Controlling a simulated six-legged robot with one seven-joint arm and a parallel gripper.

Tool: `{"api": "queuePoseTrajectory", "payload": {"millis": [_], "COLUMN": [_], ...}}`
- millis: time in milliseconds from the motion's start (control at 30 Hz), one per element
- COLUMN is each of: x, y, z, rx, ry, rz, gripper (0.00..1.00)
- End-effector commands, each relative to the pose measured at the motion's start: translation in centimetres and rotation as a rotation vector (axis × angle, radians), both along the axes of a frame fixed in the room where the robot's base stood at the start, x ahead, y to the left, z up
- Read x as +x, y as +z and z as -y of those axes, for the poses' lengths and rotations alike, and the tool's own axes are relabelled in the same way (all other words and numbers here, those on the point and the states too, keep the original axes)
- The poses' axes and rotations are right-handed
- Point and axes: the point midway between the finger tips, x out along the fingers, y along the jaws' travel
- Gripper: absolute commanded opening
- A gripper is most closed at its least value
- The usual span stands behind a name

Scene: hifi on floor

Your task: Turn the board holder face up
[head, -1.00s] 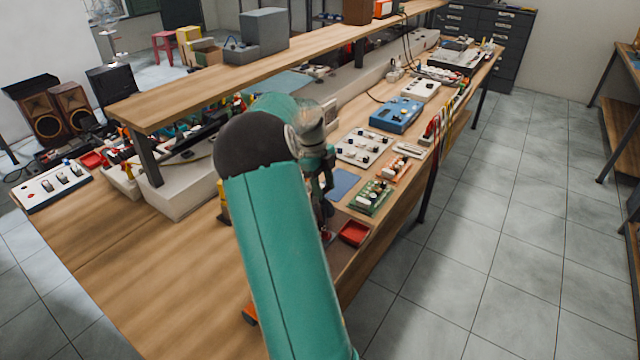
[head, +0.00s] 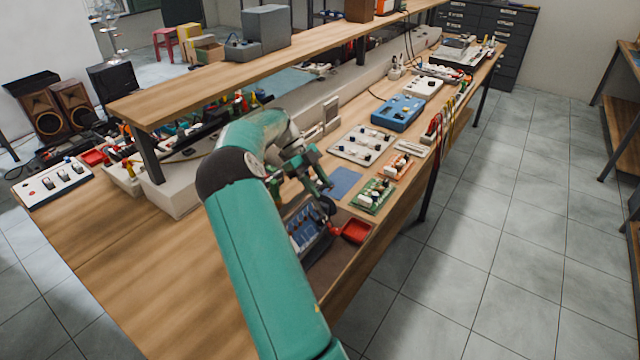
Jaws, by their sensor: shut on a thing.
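The board holder (head: 303,226) looks like a dark frame with blue parts, at the near right part of the bench. It seems tilted, and my arm covers its left side. I cannot tell which face is up. My gripper (head: 326,206) is at the holder's upper right edge, shut on it, though the fingers are small and dark and the contact is hard to see.
A red tray (head: 356,231) lies right of the holder near the bench edge. A blue mat (head: 343,182), a green circuit board (head: 373,196) and a white switch panel (head: 362,145) lie beyond. A raised shelf (head: 250,68) runs along the back.

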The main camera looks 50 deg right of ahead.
Motion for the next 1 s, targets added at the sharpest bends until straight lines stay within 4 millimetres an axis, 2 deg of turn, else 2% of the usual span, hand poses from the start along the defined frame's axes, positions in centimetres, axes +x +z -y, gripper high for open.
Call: {"api": "queuePoseTrajectory", "payload": {"millis": [567, 600, 633, 1000], "x": [0.38, 0.38, 0.38, 0.58], "y": [-0.14, -0.14, -0.14, 0.14], "z": [-0.05, -0.05, -0.05, 0.01], "rx": [-0.003, -0.003, -0.003, -0.003], "ry": [-0.001, -0.001, -0.001, -0.001], "rz": [-0.041, -0.041, -0.041, -0.043], "gripper": [0.0, 0.43, 0.49, 0.5]}}
